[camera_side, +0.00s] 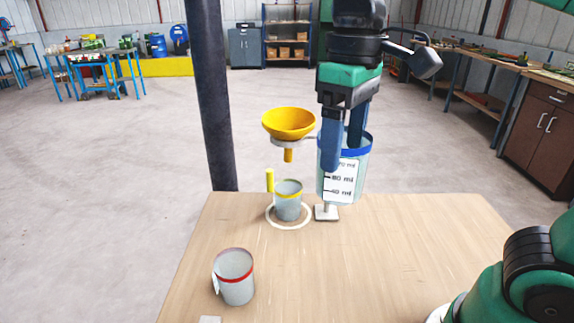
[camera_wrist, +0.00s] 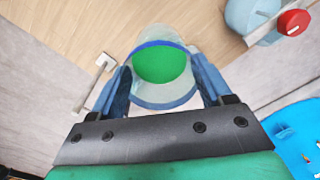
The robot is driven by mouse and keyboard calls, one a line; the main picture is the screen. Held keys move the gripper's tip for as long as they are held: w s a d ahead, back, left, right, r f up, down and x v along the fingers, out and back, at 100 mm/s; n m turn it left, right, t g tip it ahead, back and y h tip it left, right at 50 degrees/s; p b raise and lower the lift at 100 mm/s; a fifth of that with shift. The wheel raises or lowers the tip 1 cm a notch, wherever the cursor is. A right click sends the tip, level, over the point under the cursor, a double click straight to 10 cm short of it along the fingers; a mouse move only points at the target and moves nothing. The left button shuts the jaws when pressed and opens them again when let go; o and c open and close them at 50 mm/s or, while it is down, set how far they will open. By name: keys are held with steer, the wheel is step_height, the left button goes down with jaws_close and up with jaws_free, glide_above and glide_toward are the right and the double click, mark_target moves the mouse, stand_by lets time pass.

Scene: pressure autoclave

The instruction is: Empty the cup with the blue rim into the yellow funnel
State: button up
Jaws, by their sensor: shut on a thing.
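The cup with the blue rim (camera_side: 344,185) is a clear, marked measuring cup, upright and to the right of the funnel in the side view. My gripper (camera_side: 345,152) points down and is shut on it, with blue fingers at its sides. In the wrist view the blue-rimmed cup (camera_wrist: 165,95) sits between the fingers of my gripper (camera_wrist: 162,78) and shows green contents. The yellow funnel (camera_side: 289,122) is held by a ring on a stand (camera_side: 327,213).
A short yellow post (camera_side: 270,181) is beside the yellow-rimmed cup. A dark pillar (camera_side: 212,100) rises behind the table's left side.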

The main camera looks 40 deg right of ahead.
steer(key=w+d+m, duration=0.3)
steer(key=d+m, duration=0.2)
steer(key=d, duration=0.9)
steer(key=w+d+m, duration=0.3)
steer(key=d+m, duration=0.2)
steer(key=d, duration=1)
steer(key=w+a+f+m, duration=0.3)
steer(key=w+a+m, duration=0.6)
steer(key=w+m, duration=0.1)
steer(key=shift+w+a+f, duration=0.2)
steer(key=shift+w+f, duration=0.1)
steer(key=shift+w, duration=0.45)
steer(key=shift+a, duration=0.15)
